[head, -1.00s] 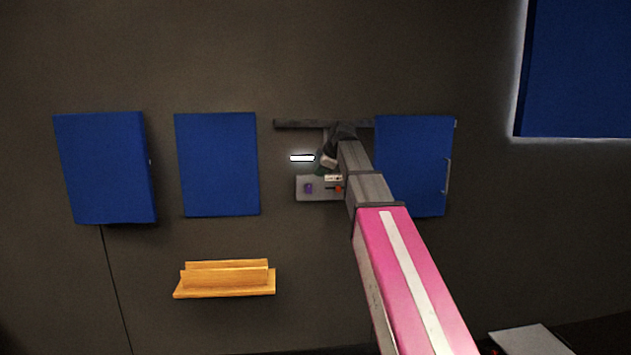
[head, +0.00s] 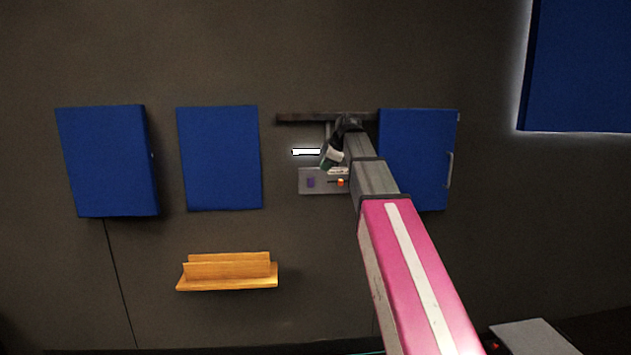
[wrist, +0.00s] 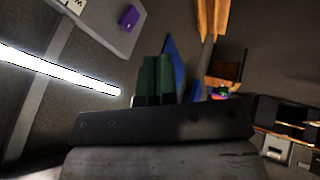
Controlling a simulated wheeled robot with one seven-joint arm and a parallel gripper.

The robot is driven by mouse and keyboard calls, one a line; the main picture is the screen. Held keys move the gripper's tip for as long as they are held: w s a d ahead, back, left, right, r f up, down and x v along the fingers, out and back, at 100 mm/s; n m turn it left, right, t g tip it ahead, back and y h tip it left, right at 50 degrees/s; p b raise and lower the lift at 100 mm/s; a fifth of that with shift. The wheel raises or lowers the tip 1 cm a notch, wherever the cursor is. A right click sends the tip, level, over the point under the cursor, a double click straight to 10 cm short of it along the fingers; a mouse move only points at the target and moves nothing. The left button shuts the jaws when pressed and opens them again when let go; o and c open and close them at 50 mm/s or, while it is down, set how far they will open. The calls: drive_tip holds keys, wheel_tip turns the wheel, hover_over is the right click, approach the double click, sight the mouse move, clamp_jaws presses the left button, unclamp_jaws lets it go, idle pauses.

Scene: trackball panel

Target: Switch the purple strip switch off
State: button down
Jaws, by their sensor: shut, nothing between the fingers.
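The purple strip switch (head: 310,183) is a small purple piece at the left of a light grey panel (head: 320,192) on the wall. It also shows in the wrist view (wrist: 129,17), near the top, on the grey panel's face. I cannot tell its on or off position. My gripper (head: 327,165) is by the panel's upper edge, above and right of the purple switch, apart from it. Its green fingers (wrist: 155,75) are together and empty in the wrist view.
A glowing white light bar (head: 306,152) is above the panel. An orange knob (head: 341,183) is to the purple switch's right. A dark rail (head: 300,118) runs above. Blue panels (head: 220,158) flank this area, and a wooden shelf (head: 228,283) is lower left.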

sight(314, 182)
drive_tip(key=shift+f, duration=0.1)
drive_tip(key=x, duration=0.3)
drive_tip(key=w+x, duration=0.1)
drive_tip(key=x, duration=0.3)
drive_tip(key=w+r+x, duration=0.1)
drive_tip(key=x, duration=0.3)
drive_tip(key=shift+w+d+f, duration=0.1)
drive_tip(key=shift+w+f, duration=0.1)
drive_tip(key=shift+w, duration=0.1)
drive_tip(key=shift+w+f, duration=0.1)
drive_tip(key=shift+w, duration=0.4)
